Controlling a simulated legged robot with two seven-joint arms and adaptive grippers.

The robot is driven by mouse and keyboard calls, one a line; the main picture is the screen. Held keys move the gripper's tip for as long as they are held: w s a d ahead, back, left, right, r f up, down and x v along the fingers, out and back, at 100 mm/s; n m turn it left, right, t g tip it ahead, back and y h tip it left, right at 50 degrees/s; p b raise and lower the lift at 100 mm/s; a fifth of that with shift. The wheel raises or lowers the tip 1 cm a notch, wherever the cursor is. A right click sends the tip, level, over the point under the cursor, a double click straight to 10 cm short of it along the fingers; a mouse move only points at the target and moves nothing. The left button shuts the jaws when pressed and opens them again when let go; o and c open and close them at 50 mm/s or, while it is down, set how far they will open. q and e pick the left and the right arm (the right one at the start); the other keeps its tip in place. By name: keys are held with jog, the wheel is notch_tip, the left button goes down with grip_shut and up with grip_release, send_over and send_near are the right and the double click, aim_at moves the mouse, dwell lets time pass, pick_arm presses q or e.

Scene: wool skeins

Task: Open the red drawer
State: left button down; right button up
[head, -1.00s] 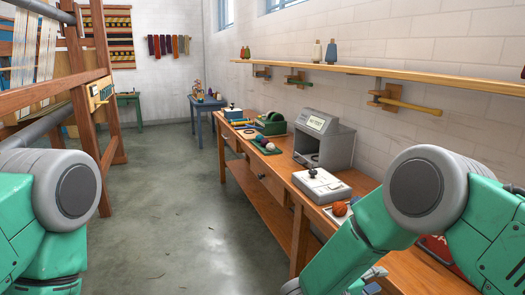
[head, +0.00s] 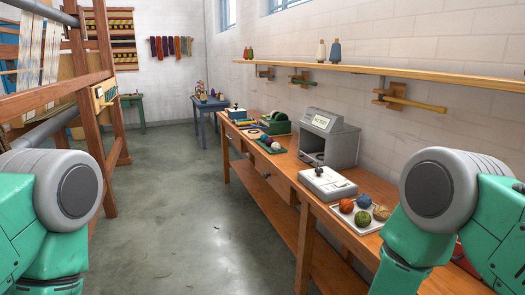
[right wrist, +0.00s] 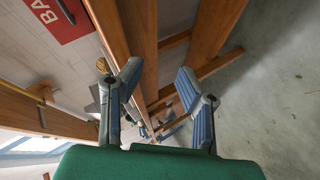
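A red object (head: 464,257) shows at the right end of the bench in the head view, mostly hidden behind my right arm. I cannot tell there whether it is the red drawer. In the right wrist view a red panel (right wrist: 62,18) with the white letters "BA" and a dark bar across it is at the top left, cut off by the edge. My right gripper (right wrist: 146,72) is open, its two fingers wide apart with nothing held between them, apart from the red panel. My left gripper is outside the views; only its arm shows at the left.
A wooden bench (head: 282,170) runs along the right wall. It bears a grey machine (head: 345,146), a white box (head: 327,184) and a tray (head: 349,221) with several wool balls. A shelf (head: 400,72) with pegs hangs above. A loom (head: 110,110) stands left; the floor (head: 190,220) between is clear.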

jog(key=s+f+m+g+y, duration=0.1)
jog(key=s+f+g+y, duration=0.1)
jog(key=s, duration=0.5)
jog(key=s+f+g+y, duration=0.2)
jog(key=s+f, duration=0.3)
jog(key=s, duration=0.3)
jog(key=shift+s+d+m+y, duration=0.15)
jog(key=shift+d+m+y, duration=0.2)
jog(key=shift+y, duration=0.35)
jog(key=s+g, duration=0.1)
jog(key=s, duration=0.3)
jog(key=s+m+g+y, duration=0.1)
jog(key=s+g, duration=0.1)
jog(key=s, duration=0.3)
jog(key=s+m+g, duration=0.1)
jog(key=s+g, duration=0.1)
jog(key=s, duration=0.3)
jog(key=shift+s+d+r+m+y, duration=0.15)
jog(key=shift+m+y, duration=0.1)
jog(key=shift+y, duration=0.15)
jog(key=c, duration=0.3)
jog(key=shift+s+r, duration=0.1)
jog(key=shift+s, duration=0.3)
grip_shut()
jog(key=shift+a, duration=0.2)
